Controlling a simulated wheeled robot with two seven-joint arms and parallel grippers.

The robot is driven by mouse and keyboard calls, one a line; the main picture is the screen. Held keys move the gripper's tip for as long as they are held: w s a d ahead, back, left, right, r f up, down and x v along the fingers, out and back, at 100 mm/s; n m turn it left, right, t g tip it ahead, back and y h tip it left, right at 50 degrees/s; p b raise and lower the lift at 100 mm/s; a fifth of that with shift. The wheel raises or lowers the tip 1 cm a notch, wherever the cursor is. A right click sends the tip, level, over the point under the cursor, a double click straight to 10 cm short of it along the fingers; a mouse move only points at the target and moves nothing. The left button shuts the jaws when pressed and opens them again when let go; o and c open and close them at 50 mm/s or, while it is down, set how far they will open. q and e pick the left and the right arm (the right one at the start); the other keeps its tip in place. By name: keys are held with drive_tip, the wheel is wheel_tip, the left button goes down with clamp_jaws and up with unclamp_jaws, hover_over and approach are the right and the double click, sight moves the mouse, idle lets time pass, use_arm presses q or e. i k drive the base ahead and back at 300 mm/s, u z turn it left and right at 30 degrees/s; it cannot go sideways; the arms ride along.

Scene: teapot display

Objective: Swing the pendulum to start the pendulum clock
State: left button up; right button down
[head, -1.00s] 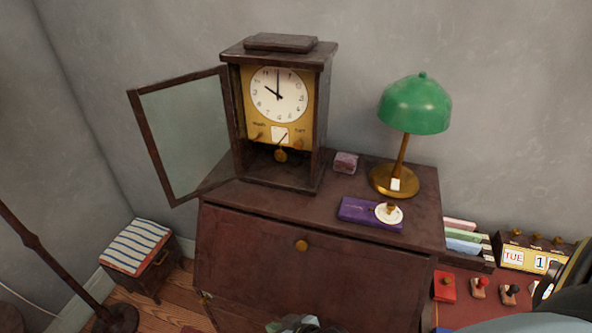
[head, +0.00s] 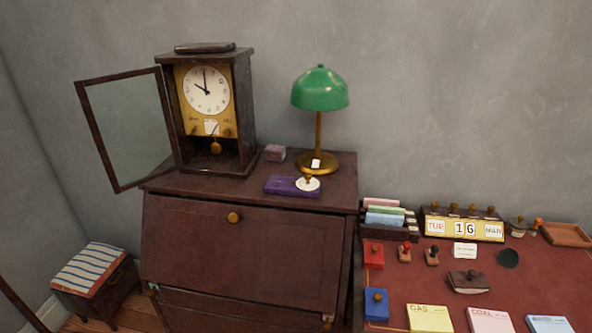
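The pendulum clock (head: 245,110) stands upright on top of a dark wooden bureau, with a white dial (head: 206,90) on a yellow face. Its glass door (head: 126,128) is swung open to the left. The round brass pendulum bob (head: 216,148) hangs below the face, inside the open case. Neither of my grippers shows in the head view.
The bureau (head: 240,250) also holds a green lamp (head: 320,90), a purple box (head: 280,186) with a white round piece on it, and a small pinkish block (head: 275,153). A red-topped desk (head: 540,280) with stamps, cards and a calendar (head: 463,226) stands right. A striped stool (head: 92,270) stands left.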

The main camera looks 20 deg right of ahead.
sight(216, 147)
drive_tip(key=z, duration=0.3)
drive_tip(key=k, duration=0.4)
drive_tip(key=u, duration=1.05)
drive_tip(key=i, duration=1.4)
drive_tip(key=z, duration=0.45)
